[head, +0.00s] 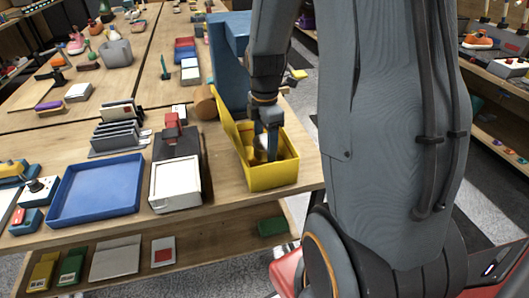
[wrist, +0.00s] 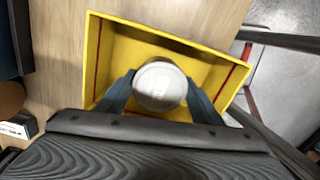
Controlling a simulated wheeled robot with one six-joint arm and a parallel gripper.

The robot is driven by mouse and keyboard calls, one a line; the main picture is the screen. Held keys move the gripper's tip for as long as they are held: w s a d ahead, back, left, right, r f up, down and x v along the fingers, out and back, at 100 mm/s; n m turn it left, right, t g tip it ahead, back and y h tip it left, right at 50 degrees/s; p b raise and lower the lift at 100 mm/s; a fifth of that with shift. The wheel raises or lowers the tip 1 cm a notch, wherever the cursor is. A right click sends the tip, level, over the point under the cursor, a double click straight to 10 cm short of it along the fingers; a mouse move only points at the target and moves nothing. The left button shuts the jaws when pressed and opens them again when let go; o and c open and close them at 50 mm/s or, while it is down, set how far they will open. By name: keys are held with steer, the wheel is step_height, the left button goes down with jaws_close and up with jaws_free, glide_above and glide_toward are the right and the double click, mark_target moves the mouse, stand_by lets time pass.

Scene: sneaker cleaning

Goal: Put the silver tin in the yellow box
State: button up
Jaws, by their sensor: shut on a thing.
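The silver tin (wrist: 161,86) shows from above in the wrist view as a round pale lid between my two fingers. My gripper (wrist: 160,95) is shut on it, one finger on each side. The yellow box (wrist: 97,55) lies around and below the tin in that view. In the head view the yellow box (head: 272,178) stands at the right end of the table, and my gripper (head: 266,150) points down inside its opening. The tin (head: 261,151) is partly hidden there by my fingers. I cannot tell whether it touches the box floor.
A blue tray (head: 97,188) and a dark case with a white panel (head: 175,185) stand left of the box. The table's front edge is close to the box.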

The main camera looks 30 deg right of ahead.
mark_target(265, 153)
steer(key=shift+f, duration=1.8)
steer(key=shift+f, duration=0.15)
steer(key=o, duration=1.1)
step_height(265, 153, up, 12)
steer(key=shift+r+b, duration=0.15)
steer(key=shift+b, duration=0.6)
